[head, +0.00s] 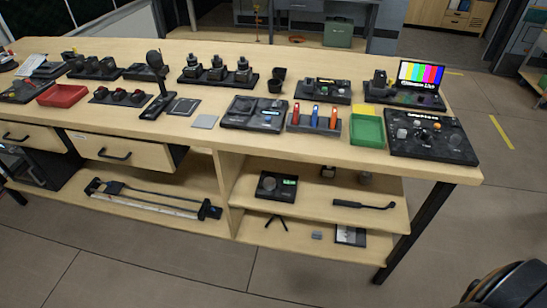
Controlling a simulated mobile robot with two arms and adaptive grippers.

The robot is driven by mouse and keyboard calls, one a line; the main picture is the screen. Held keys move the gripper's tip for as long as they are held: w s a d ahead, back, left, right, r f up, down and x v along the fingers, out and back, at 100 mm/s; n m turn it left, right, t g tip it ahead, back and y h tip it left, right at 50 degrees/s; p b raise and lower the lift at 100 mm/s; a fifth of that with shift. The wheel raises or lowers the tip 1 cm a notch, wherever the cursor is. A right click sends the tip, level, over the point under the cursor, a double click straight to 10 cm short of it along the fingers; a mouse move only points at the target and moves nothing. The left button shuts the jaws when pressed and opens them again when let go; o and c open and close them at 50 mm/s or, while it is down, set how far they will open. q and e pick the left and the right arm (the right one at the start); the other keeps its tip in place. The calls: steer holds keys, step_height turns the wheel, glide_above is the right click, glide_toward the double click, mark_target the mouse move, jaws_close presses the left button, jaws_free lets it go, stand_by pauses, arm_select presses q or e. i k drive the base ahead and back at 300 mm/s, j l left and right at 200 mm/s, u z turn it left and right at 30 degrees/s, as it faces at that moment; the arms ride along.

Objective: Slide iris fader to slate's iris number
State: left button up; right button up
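No iris fader can be told for sure at this distance. Candidate control panels are a dark one with knobs and a small lit display (432,137) at the right end of the bench, another with a display (322,90) behind the coloured sliders, and a flat dark one (254,114) near the middle. A small screen with colour bars and unreadable text (420,77) stands at the back right. I cannot tell which thing is the slate, and no iris number is readable. Neither gripper is in view; a dark rounded part at the bottom right seems to be mine.
The long wooden bench (225,140) is crowded. A green tray (367,131), a red tray (62,96) and a rack with coloured upright pieces (315,122) stand on it. Lower shelves (320,200) hold several items. The floor (480,215) to the right is mostly clear.

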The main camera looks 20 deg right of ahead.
mark_target(402, 133)
steer(key=z, duration=1.8)
